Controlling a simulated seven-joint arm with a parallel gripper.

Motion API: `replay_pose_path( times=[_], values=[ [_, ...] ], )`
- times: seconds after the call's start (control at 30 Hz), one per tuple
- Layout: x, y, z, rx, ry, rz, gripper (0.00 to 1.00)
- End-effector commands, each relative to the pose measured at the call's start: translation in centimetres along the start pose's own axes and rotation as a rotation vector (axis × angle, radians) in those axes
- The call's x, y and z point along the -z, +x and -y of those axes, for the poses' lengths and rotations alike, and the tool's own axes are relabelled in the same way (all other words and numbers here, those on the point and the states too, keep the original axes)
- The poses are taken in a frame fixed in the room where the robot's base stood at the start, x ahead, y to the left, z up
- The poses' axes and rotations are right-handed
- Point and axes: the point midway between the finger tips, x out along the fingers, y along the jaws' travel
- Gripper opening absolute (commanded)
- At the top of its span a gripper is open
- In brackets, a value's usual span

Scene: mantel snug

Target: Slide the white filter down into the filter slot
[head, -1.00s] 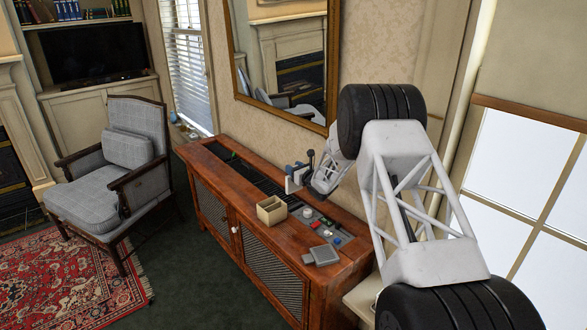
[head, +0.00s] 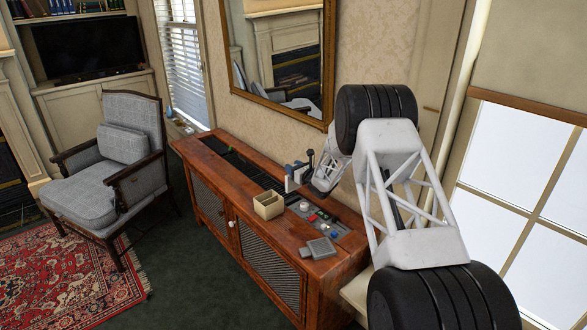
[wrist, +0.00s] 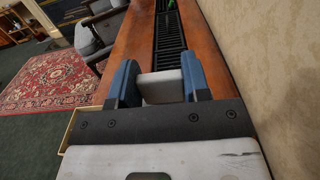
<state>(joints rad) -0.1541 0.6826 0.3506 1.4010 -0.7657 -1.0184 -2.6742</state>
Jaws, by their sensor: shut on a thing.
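The white filter (wrist: 161,90) is a small pale block between the two blue fingers of my gripper (wrist: 159,77) in the wrist view. My gripper is shut on it. In the head view my gripper (head: 297,176) is small, over the wooden cabinet top near the wall, with the white filter (head: 289,184) showing at its left side. I cannot tell whether the filter touches the cabinet. I cannot make out the filter slot in either view; the area under my gripper is hidden.
The wooden cabinet (head: 218,163) has a dark slatted vent (head: 238,170) along its top. A tan open box (head: 268,206) stands in front of my gripper. A panel with a white knob (head: 304,206) and red button (head: 312,218) lies right, with a grey square (head: 321,248) nearby. The wall (wrist: 258,60) is close.

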Motion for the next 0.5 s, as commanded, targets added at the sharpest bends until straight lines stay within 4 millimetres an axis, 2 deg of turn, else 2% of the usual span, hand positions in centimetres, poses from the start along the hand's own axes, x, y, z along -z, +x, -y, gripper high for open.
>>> replay_pose_path(
  times=[0.13,0.5],
  values=[
    [-0.1,0.0,0.0,-0.001,-0.001,0.001,0.03],
    [1.9,0.0,0.0,-0.001,0.000,-0.001,0.03]
  ],
)
